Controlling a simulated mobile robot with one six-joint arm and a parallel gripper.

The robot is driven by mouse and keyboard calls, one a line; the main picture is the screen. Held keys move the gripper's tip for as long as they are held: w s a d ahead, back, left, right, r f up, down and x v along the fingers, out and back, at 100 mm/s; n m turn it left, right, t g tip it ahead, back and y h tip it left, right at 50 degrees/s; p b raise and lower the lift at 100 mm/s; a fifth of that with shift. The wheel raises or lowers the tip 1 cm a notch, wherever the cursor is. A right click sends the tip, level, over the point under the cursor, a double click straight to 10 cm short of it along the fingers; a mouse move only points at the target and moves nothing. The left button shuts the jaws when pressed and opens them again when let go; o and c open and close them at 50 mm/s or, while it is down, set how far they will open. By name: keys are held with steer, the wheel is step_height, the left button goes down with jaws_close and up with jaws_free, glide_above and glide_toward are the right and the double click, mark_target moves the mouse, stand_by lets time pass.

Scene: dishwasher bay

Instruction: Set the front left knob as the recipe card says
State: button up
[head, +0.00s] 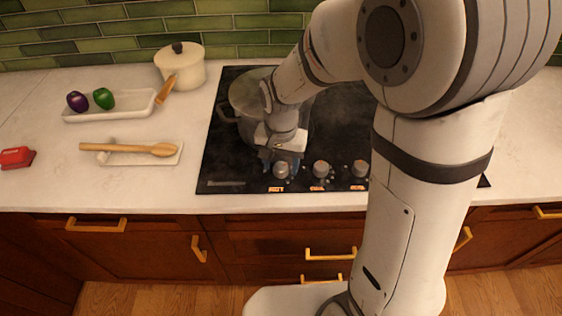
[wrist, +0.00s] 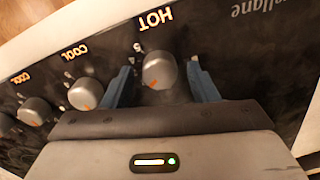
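The front left knob (head: 281,170) is the leftmost of the grey knobs along the cooktop's front edge. In the wrist view this knob (wrist: 158,70) has an upside-down HOT label (wrist: 152,18) beyond it. Its orange mark sits on the side away from that label, slightly left. My gripper (head: 280,156) is over this knob. In the wrist view my gripper (wrist: 160,66) has one blue finger on each side of the knob, with visible gaps, so it is open. I cannot make out a recipe card in either view.
Two other knobs, a middle one (head: 320,168) and a right one (head: 360,168), are labelled COOL. A pot (head: 245,95) stands on the cooktop behind my gripper. A spoon (head: 130,148), a tray (head: 85,115) and a cream saucepan (head: 188,68) lie to the left.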

mark_target(281, 166)
steer(key=shift+o, duration=0.2)
step_height(281, 166, up, 8)
steer(key=shift+f, duration=0.1)
stand_by(0.4)
steer(key=s+d+r+n+t, duration=0.2)
steer(key=s+d+r+n, duration=0.1)
steer(key=s+d, duration=0.9)
steer(key=shift+s+d+r+t, duration=0.2)
steer(key=shift+s+t, duration=0.1)
steer(key=shift+t, duration=0.1)
